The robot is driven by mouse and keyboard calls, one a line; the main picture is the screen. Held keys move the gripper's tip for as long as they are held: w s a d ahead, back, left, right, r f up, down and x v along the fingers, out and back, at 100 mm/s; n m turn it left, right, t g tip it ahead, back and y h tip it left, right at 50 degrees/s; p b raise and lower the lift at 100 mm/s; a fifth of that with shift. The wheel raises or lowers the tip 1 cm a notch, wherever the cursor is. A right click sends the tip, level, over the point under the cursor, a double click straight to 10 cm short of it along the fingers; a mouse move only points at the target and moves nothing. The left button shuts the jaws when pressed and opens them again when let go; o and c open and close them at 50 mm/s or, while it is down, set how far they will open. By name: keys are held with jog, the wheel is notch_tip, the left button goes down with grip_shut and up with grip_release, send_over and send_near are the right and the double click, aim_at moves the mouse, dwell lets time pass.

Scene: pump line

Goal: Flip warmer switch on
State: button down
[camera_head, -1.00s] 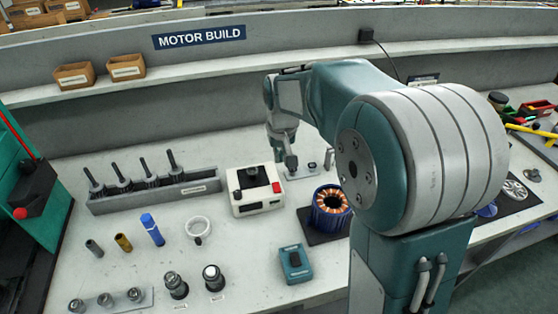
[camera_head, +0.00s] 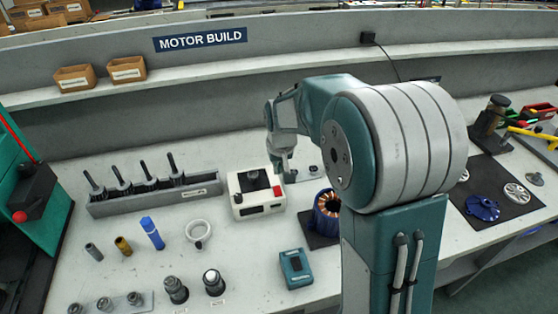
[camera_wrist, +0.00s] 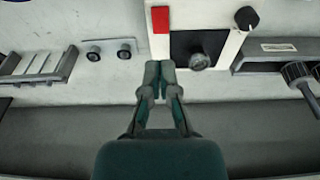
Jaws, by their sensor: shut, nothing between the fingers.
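The warmer appears to be the white box (camera_head: 240,207) in the middle of the bench, with a black top plate (camera_wrist: 190,42). A red rocker switch (camera_head: 277,190) sits at the box's right side; it also shows in the wrist view (camera_wrist: 160,19). A round black knob (camera_wrist: 246,17) sits on the same box. My gripper (camera_wrist: 158,66) is shut and empty, its fingertips over the box's back edge, in line with the red switch and apart from it in the picture. In the head view my gripper (camera_head: 283,176) is at the box's back right corner. Whether the fingers touch the box cannot be told.
A grey rack (camera_head: 150,196) with several rods stands left of the box. A small plate (camera_wrist: 107,50) with two round fittings lies beside it. A blue stator (camera_head: 325,212) stands to the right, partly hidden by my arm. A teal device (camera_head: 296,268) lies in front.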

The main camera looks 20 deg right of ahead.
aim_at(279, 192)
jog(key=f, duration=0.2)
jog(key=w+f, duration=0.1)
jog(key=f, duration=0.5)
jog(key=shift+w, duration=0.3)
jog(key=shift+f+g, duration=0.15)
jog(key=shift+g, duration=0.15)
jog(key=shift+s, duration=0.8)
